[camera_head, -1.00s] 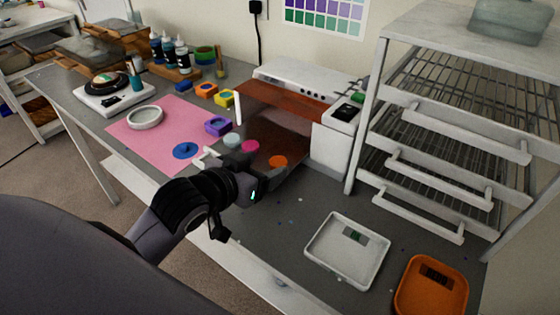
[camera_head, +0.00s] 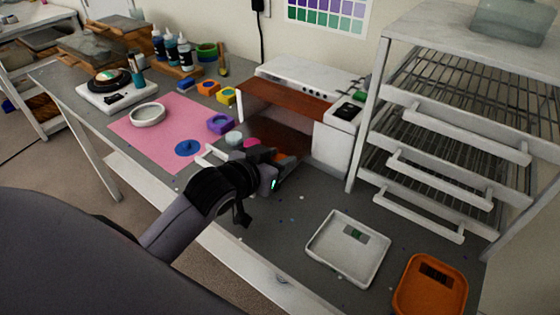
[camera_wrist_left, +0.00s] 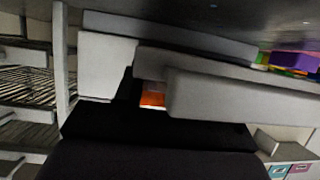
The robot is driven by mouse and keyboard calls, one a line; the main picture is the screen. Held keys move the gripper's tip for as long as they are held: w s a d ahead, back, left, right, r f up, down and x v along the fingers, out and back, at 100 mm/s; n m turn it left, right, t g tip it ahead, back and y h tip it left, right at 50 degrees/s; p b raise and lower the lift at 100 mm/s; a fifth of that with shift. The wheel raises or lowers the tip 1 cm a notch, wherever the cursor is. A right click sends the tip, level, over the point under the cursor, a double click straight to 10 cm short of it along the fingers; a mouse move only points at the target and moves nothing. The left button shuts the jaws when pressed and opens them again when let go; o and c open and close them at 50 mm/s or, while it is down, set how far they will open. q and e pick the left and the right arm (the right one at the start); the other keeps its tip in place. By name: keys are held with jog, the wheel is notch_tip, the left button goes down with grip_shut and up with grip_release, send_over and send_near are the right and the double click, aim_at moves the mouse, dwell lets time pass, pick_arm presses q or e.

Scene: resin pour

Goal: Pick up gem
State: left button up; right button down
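Three round pieces sit at the front of the small oven: a pale grey-green one (camera_head: 233,138), a pink one (camera_head: 252,143) and an orange one (camera_head: 281,156), mostly covered by my left gripper. Which one is the gem I cannot tell. My left gripper (camera_head: 268,155) is at the oven's opening, over or beside the orange piece. Its dark fingers blend together, so their opening is unclear. In the left wrist view, a small orange patch (camera_wrist_left: 152,96) shows between dark and pale shapes. My right gripper is not in view.
The oven (camera_head: 300,75) stands behind, with a pale handle bar (camera_head: 208,155) near the gripper. A pink mat (camera_head: 135,130) with a white ring lies left. A white tray (camera_head: 318,243), an orange tray (camera_head: 402,300) and a wire rack (camera_head: 440,130) are right.

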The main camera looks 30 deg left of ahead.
pick_arm(q)
jog(key=shift+r, duration=0.1)
notch_tip(320, 180, up, 19)
dwell(0.8)
